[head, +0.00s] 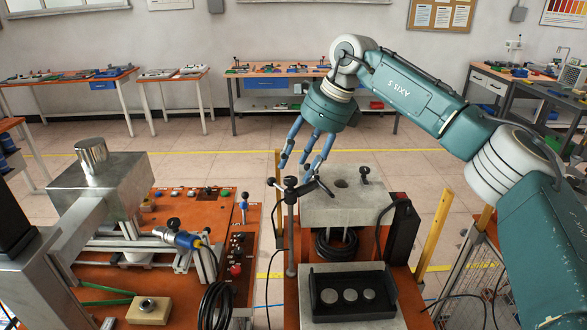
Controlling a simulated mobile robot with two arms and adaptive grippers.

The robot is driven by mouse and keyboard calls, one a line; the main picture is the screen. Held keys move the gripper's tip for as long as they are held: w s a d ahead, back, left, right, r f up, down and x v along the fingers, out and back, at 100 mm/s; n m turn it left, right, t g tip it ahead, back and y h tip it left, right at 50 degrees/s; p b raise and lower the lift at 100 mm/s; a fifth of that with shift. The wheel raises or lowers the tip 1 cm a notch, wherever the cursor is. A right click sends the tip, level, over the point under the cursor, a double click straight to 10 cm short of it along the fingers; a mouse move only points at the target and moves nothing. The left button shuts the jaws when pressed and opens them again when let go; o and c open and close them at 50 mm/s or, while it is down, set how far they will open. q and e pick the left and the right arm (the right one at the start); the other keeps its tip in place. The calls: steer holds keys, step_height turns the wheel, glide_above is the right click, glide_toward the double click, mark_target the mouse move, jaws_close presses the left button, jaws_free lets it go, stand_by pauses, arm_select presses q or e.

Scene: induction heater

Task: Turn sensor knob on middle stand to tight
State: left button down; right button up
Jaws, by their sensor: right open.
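My right gripper (303,163) comes in from the upper right, its blue fingers spread and pointing down, empty. Its fingertips are just above a black multi-armed knob (291,188) on top of a thin grey post (291,240). The post is at the left side of the middle stand, which carries a pale grey block (345,207) with a round hole. I cannot tell whether a fingertip touches the knob. A smaller black knob (364,173) stands at the block's back right. Which knob is the sensor knob, and how tight it is, I cannot tell. My left gripper is not in view.
A black tray (318,306) with three round metal discs is in front of the block. A yellow post (434,232) rises to its right. An orange panel (180,205) with cables and a metal machine (95,187) fill the left. Workbenches (275,73) line the back wall.

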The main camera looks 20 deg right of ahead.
mark_target(290, 179)
steer(key=x, duration=0.3)
steer(key=shift+w+p, duration=0.25)
steer(key=shift+p, duration=0.1)
steer(key=shift+w+a+f, duration=0.1)
steer(key=shift+w+f, duration=0.05)
steer(key=shift+f, duration=0.35)
steer(key=shift+c, duration=1)
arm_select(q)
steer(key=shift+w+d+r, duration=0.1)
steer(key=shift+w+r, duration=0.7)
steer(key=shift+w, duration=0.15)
arm_select(e)
steer(key=c, duration=1)
steer(key=shift+o, duration=0.2)
